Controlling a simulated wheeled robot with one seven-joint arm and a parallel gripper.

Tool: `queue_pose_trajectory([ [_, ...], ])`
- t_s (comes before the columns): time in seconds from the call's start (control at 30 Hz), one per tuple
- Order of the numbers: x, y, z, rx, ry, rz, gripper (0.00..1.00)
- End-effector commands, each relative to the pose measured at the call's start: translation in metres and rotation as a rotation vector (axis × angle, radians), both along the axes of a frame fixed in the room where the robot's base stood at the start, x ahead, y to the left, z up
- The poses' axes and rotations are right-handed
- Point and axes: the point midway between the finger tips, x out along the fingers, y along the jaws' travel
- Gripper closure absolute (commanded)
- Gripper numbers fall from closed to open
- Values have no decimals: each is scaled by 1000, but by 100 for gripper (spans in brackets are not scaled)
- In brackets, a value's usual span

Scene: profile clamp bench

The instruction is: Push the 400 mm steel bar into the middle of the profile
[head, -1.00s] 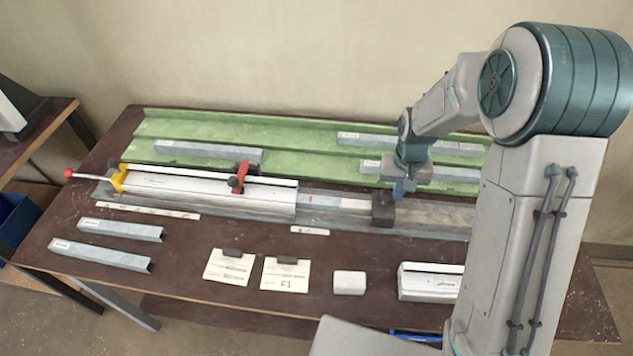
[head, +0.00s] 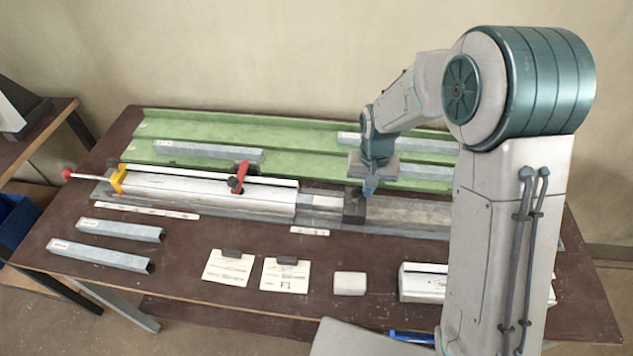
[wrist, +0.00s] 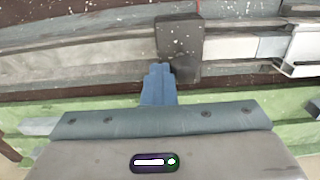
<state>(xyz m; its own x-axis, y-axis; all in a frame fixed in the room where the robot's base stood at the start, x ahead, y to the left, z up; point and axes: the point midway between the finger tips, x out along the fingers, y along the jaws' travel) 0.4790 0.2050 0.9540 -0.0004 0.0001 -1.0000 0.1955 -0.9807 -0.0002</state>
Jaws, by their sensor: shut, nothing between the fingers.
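The silver profile (head: 220,192) lies lengthwise in a grey bed, with a red clamp (head: 238,178) over it. The grey steel bar (head: 304,200) shows only as a short length at the profile's right end; the rest is hidden inside. A pale rod (head: 328,203) lies in line between the bar and a dark block (head: 354,206). My gripper (head: 370,189) is shut and empty, pointing down at the block's right side. In the wrist view, the shut fingers (wrist: 158,88) are close beside the dark block (wrist: 180,47); I cannot tell whether they touch. The bar's end (wrist: 271,46) shows by the profile (wrist: 306,50).
Grey channel pieces lie on the green rack (head: 290,135) behind and at the front left (head: 100,255). A yellow stop (head: 118,178) with a red-tipped handle stands at the profile's left end. Two cards (head: 286,274), a pale block (head: 349,284) and a white case (head: 424,282) lie in front.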

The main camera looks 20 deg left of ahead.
Motion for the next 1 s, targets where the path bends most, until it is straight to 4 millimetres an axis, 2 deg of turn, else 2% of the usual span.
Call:
queue_pose_trajectory([
  [1.0,-15,77,0,3,-1,3,100],
])
